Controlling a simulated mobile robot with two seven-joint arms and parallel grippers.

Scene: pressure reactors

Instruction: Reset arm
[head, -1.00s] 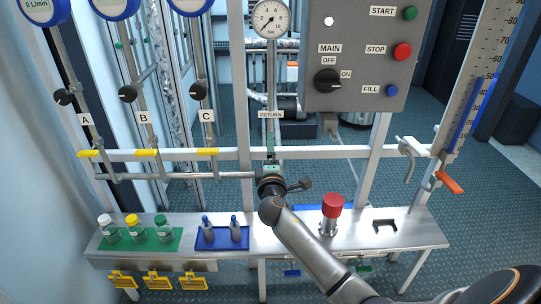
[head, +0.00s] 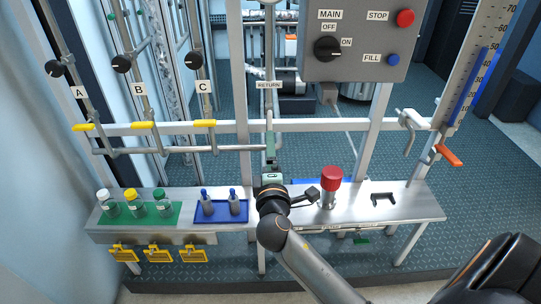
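My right arm comes in from the lower right. Its gripper (head: 271,178) is seen from behind, just in front of the bench's back edge. Its fingers are hidden by the wrist, so I cannot tell whether it is open or shut. Just above it in the picture is a green part (head: 270,147) on the upright pipe under the RETURN label (head: 268,85), where the horizontal pipe meets it. Whether the gripper touches it is unclear. My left gripper is not in view.
The steel bench (head: 350,212) carries a green tray (head: 178,214) of capped bottles, a blue tray (head: 242,218) with two grey bottles, and a red-capped cylinder (head: 331,180) right of my wrist. A control panel (head: 360,50) stands behind. An orange-handled lever (head: 449,155) is at right.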

